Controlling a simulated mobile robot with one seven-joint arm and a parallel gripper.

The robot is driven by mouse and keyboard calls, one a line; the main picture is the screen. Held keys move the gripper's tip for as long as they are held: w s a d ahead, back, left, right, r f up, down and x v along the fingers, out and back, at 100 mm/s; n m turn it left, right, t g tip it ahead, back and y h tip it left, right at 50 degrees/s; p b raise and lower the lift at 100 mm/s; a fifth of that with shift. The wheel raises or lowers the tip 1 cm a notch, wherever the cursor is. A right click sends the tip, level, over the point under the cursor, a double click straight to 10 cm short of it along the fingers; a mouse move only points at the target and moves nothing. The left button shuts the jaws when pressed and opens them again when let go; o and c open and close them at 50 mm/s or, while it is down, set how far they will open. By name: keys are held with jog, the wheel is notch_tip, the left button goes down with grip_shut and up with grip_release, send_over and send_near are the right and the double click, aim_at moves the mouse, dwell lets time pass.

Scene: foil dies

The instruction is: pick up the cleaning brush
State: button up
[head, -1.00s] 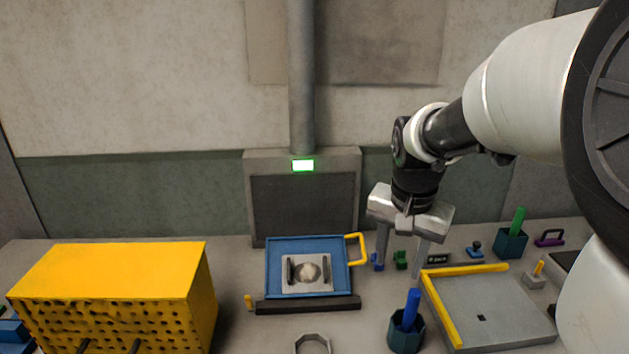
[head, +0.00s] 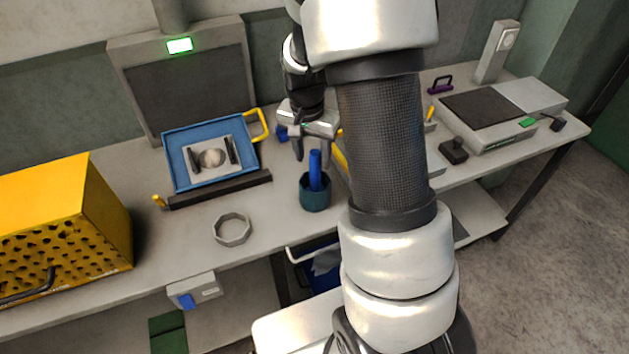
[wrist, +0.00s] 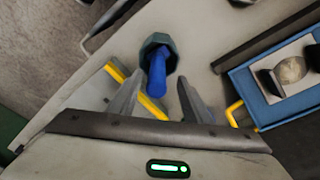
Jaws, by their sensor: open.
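A blue upright handle (head: 315,170), which looks like the cleaning brush's, stands in a dark teal cup (head: 315,197) near the bench's front edge. The brush's lower end is hidden in the cup. My gripper (head: 314,150) is open and empty, pointing down just above and behind the handle. In the wrist view the blue handle (wrist: 157,76) lies in line with the gap between my open fingers (wrist: 160,88), and the teal cup (wrist: 158,45) is beyond the fingertips. I cannot tell whether the handle top is between the fingers.
A blue tray (head: 181,178) with a yellow handle lies left of the cup. A metal ring (head: 232,229) lies on the bench in front of it. A yellow perforated box (head: 80,215) stands at far left. My arm hides much of the flat yellow-edged plate right of the cup.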

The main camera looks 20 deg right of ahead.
aim_at(316, 167)
jog(key=shift+w+d+f, duration=0.1)
jog(key=shift+d+f, duration=0.05)
jog(key=shift+f, duration=0.75)
jog(key=shift+d+f, duration=0.2)
jog(key=shift+f, duration=0.65)
jog(key=shift+w+d+f, duration=0.1)
jog(key=shift+d+f, duration=0.05)
jog(key=shift+f, duration=0.75)
grip_shut()
jog(key=shift+r, duration=0.15)
